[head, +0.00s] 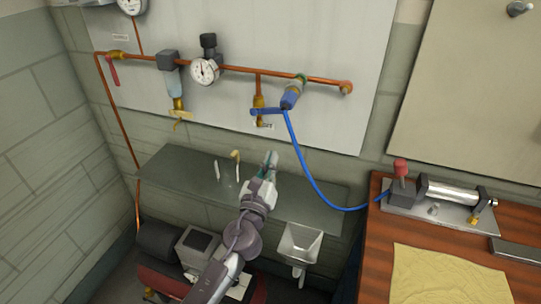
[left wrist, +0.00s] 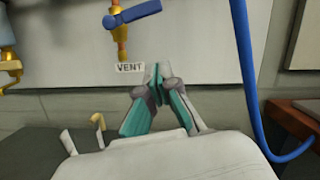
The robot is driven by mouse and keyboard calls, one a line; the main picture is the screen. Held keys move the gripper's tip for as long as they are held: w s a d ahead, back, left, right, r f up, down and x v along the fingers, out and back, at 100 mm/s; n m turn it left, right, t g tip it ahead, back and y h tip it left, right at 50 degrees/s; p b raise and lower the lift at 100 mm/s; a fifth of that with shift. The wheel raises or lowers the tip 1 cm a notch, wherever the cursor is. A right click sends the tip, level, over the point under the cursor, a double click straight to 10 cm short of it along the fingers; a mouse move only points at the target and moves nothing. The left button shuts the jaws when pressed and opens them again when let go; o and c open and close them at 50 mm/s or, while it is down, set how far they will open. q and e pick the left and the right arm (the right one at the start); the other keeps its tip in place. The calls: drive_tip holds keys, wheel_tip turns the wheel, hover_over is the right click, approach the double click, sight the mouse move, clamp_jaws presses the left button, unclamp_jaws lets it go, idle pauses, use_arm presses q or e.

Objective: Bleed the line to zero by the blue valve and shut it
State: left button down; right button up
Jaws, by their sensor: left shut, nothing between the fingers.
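The blue valve handle (head: 267,111) sits on a brass vent branch below the copper pipe (head: 240,70). In the left wrist view the blue handle (left wrist: 138,12) lies crosswise to the upright brass body, with a VENT label (left wrist: 129,67) beneath. A white-faced gauge (head: 205,71) is on the pipe to the left; its reading is too small to tell. My left gripper (head: 271,160) is below the vent valve, apart from it. In the left wrist view its teal fingers (left wrist: 158,76) are closed together and empty. My right gripper is not in view.
A red lever (head: 114,74) and a brass-ended filter (head: 174,85) are on the left. A grey shelf (head: 320,210) lies below.

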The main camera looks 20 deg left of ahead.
sight(267, 111)
use_arm(q)
drive_tip(key=w+a+r+p, duration=0.1)
drive_tip(key=w+r+p, duration=0.3)
drive_tip(key=w, duration=0.3)
drive_tip(key=shift+w+r, duration=0.35)
drive_tip(key=shift+r, duration=0.55)
drive_tip(key=shift+a+f, duration=0.1)
